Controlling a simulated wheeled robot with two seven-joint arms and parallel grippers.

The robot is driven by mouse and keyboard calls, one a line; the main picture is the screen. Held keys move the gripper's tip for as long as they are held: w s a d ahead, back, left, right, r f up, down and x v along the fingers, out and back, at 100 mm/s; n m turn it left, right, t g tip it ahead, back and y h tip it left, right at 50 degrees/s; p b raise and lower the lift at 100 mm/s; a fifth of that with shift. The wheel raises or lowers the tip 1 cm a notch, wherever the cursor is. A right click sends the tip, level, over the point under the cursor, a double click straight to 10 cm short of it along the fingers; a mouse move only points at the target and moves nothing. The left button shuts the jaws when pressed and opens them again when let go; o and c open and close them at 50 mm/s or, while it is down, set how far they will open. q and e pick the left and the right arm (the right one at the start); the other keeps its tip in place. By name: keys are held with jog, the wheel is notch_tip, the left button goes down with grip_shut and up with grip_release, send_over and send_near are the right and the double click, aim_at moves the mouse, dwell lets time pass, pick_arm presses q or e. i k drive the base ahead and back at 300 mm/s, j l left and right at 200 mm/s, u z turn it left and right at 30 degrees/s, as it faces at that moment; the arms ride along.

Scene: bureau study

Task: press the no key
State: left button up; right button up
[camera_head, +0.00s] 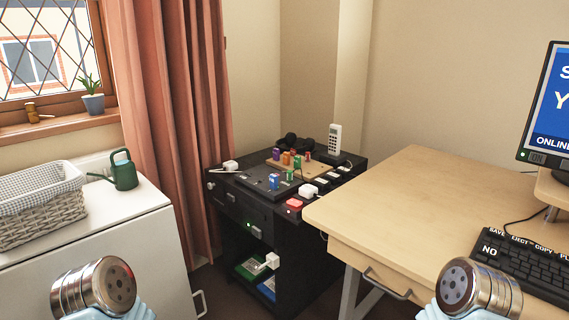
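A dark key lettered NO (489,250) is at the near left part of the black keyboard (545,277), which lies on the right side of the light wooden desk (400,190). The keyboard's back row has labels reading SAVE, EJECT, COPY and one cut off by the right edge. Two metal-ended links of my arms show at the bottom left and bottom right. The right one is in front of the desk's near edge, left of the keyboard in the picture. Neither gripper nor its fingers can be seen.
A monitor (551,105) with a blue screen stands on a wooden riser (552,188) behind the keyboard. The desk's middle and left are bare. A cluttered black cabinet (235,213) stands left of the desk. A white cabinet (115,235) with a basket (40,215) and green watering can (122,172) is farther left.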

aim_at(488, 251)
jog(key=z, duration=1.85)
